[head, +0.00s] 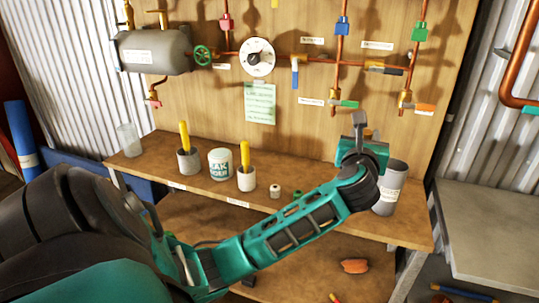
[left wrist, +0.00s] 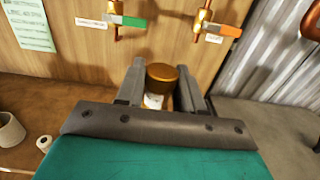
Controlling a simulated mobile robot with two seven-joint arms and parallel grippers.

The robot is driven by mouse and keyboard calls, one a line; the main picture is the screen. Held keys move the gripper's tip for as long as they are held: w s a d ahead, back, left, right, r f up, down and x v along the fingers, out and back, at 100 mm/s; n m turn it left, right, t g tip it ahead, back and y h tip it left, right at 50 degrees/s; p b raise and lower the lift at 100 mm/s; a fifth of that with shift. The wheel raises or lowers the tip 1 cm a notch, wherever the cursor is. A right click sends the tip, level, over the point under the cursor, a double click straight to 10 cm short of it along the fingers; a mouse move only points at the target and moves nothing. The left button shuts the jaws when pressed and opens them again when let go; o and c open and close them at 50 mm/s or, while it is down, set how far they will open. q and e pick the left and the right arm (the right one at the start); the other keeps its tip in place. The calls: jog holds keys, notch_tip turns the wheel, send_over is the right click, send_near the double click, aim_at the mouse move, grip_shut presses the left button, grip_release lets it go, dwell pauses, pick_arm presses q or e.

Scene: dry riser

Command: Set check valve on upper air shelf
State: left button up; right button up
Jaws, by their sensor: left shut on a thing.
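My left gripper (head: 362,136) is at the right part of the head view, held above the right end of the upper wooden shelf (head: 142,165). It is shut on a brass-coloured round-topped piece with a white label, which looks like the check valve (left wrist: 162,74). In the left wrist view the piece stands between the two grey fingers (left wrist: 160,92). Its lower part is hidden by the gripper body. In the head view only a small brownish bit shows behind the fingers. My right gripper is not in view.
A grey labelled can (head: 391,187) stands on the shelf just right of my gripper. Cups with yellow-handled tools (head: 245,178), a white tub (head: 220,164) and small rolls (head: 275,191) stand further left. Copper pipes with coloured valves (head: 405,97) run on the board behind.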

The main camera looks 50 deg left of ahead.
pick_arm(q)
notch_tip(320, 180, down, 16)
jog(key=shift+r+b, duration=0.15)
jog(key=shift+b, duration=0.85)
jog(key=shift+f+b, duration=0.45)
jog(key=shift+f, duration=1.65)
jog(key=shift+f, duration=0.1)
jog(key=shift+f, duration=0.2)
jog(key=o, duration=1.1)
jog(key=shift+r, duration=0.1)
